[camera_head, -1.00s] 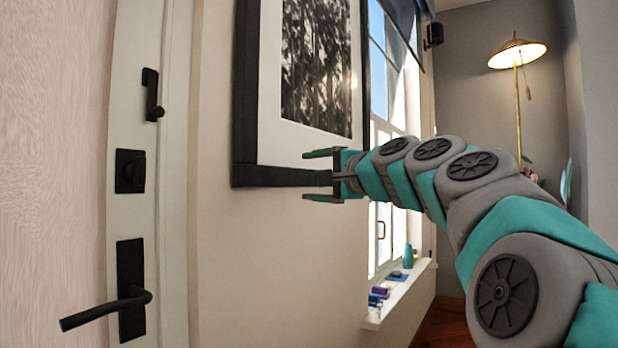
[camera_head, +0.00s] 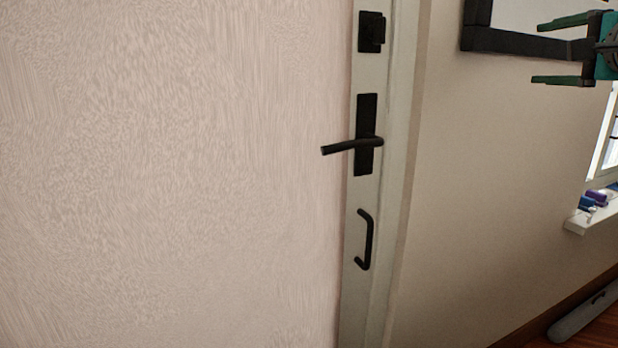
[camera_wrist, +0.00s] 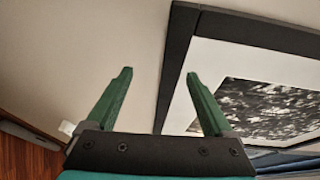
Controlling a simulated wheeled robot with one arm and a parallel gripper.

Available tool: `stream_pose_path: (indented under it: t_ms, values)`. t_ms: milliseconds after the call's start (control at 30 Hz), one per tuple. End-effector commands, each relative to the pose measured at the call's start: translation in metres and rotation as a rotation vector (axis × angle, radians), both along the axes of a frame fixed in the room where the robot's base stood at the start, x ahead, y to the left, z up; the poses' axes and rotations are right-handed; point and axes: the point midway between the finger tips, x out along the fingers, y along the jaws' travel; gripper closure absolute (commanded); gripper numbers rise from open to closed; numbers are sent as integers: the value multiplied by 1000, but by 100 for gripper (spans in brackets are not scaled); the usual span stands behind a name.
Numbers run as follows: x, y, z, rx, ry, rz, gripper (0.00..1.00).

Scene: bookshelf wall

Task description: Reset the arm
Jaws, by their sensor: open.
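My gripper (camera_head: 545,50) is at the upper right edge of the head view, its two green fingers pointing left. The fingers are apart with nothing between them. The black-framed picture (camera_head: 520,42) is at or behind the fingers in the head view. In the wrist view the picture frame (camera_wrist: 262,32) is to the right, partly covered by the right finger. Most of my arm is outside the head view.
A pale door (camera_head: 170,180) fills the left, with a black lever handle (camera_head: 364,140), a lock (camera_head: 371,32) and a pull handle (camera_head: 364,240). A windowsill (camera_head: 590,215) with small items is at the right. The beige wall between is clear.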

Motion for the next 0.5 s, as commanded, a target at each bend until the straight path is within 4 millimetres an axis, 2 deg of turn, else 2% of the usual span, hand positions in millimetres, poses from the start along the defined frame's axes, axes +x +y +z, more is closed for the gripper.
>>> stream_pose_path:
  t_ms: [267, 467, 500]
  values:
    - [14, 46, -48, -75, 116, 85, 14]
    - [19, 99, -109, -177, 255, 194, 14]
    - [18, 114, -127, -206, 294, 228, 14]
